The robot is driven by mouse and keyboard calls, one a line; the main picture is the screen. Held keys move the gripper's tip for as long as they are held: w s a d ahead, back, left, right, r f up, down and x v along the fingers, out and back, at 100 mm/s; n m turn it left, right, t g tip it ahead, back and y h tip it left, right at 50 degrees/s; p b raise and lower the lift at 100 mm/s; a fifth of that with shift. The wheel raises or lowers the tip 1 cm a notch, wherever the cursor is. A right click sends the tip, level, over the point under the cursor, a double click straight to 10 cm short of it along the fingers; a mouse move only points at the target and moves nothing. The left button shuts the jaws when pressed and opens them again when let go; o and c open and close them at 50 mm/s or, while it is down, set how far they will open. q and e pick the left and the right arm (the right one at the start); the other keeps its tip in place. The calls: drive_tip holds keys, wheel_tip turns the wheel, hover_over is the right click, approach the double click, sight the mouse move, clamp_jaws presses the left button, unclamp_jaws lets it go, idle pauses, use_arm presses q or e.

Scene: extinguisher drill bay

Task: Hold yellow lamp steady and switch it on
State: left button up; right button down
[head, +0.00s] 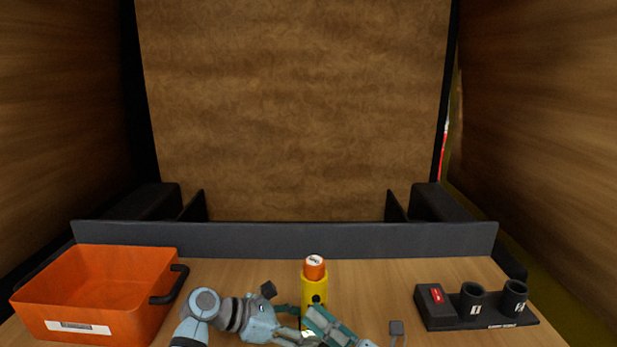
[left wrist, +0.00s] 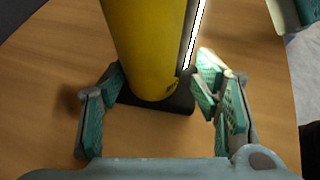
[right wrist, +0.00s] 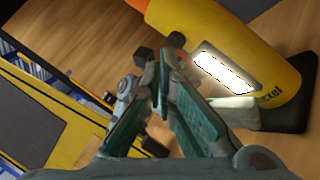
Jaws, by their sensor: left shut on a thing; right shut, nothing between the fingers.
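The yellow lamp (head: 308,286) stands upright on the table, with an orange top (head: 314,267) and a black knob or button (head: 316,299) on its front. In the left wrist view the yellow body (left wrist: 148,45) meets a black base, and my left gripper (left wrist: 158,78) is shut around its lower part. In the right wrist view a panel (right wrist: 225,72) on the lamp's side glows bright white. My right gripper (right wrist: 159,62) is shut and empty, its tips close beside the lamp; contact cannot be told. In the head view both grippers partly hide the lamp's lower part.
An orange crate (head: 82,317) with a black handle stands at the left. A black holder (head: 494,322) with two cups and a red-labelled box stands at the right. A dark grey ledge (head: 285,240) closes the table's back. Table between lamp and holder is mostly clear.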

use_arm(q)
drive_tip(key=shift+s+f, duration=0.2)
drive_tip(key=shift+f, duration=0.35)
drive_tip(key=o, duration=1.2)
drive_tip(key=shift+w+d, duration=0.1)
use_arm(e)
drive_tip(key=s, duration=0.3)
drive_tip(key=s+d, duration=0.1)
drive_tip(key=s, duration=0.1)
drive_tip(key=shift+s+f, duration=0.15)
drive_tip(key=shift+s, duration=0.2)
